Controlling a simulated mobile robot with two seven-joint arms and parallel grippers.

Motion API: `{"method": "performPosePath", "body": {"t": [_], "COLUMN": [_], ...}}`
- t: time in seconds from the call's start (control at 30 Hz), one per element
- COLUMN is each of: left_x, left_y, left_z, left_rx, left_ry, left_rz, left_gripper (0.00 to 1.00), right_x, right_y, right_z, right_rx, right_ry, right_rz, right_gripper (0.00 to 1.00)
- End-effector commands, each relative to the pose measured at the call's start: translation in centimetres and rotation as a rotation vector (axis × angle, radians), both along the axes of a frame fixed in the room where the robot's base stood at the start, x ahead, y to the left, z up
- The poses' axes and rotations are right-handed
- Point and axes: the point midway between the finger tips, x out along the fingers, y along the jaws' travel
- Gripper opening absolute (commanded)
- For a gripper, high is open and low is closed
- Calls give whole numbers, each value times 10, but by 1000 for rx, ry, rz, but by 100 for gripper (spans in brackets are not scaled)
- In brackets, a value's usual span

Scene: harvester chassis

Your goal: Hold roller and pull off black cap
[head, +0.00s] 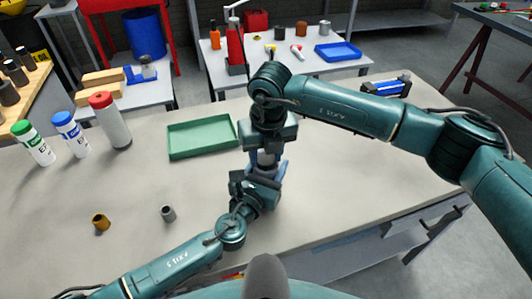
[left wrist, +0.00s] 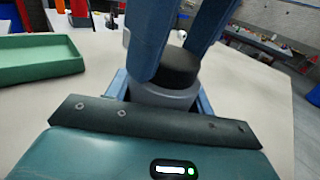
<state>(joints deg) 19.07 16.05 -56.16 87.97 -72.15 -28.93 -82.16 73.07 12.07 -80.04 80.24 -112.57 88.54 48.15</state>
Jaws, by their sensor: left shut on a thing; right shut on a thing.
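The roller (head: 266,158) is a grey cylinder, mostly hidden between my two grippers in the head view. In the left wrist view the grey roller (left wrist: 163,96) stands with the black cap (left wrist: 180,68) on its top. My left gripper (head: 268,170) is shut on the roller's body; its blue fingers flank it in the left wrist view (left wrist: 163,92). My right gripper (head: 266,150) comes down from above. Its long blue fingers (left wrist: 183,50) are on either side of the black cap and shut on it. The cap is hidden in the head view.
A green tray (head: 203,154) lies left of the grippers. Several bottles, including a red-capped one (head: 110,122), stand at the left. A brass ring (head: 100,221) and a grey ring (head: 168,213) are near the front. A blue-black object (head: 388,89) is at the back right.

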Motion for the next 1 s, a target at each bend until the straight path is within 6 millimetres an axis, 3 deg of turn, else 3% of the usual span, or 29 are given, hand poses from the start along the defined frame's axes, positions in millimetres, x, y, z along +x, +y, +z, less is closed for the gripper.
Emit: {"method": "performPosePath", "body": {"t": [0.1, 1.0], "left_x": [0, 0], "left_y": [0, 0], "left_z": [0, 0], "left_rx": [1, 1], "left_ry": [1, 1], "left_rz": [-1, 0], "left_gripper": [12, 12], "right_x": [0, 0], "right_y": [0, 0], "right_z": [-1, 3], "right_rx": [-1, 0], "right_ry": [1, 1], "right_rz": [0, 0], "right_gripper": [12, 11]}}
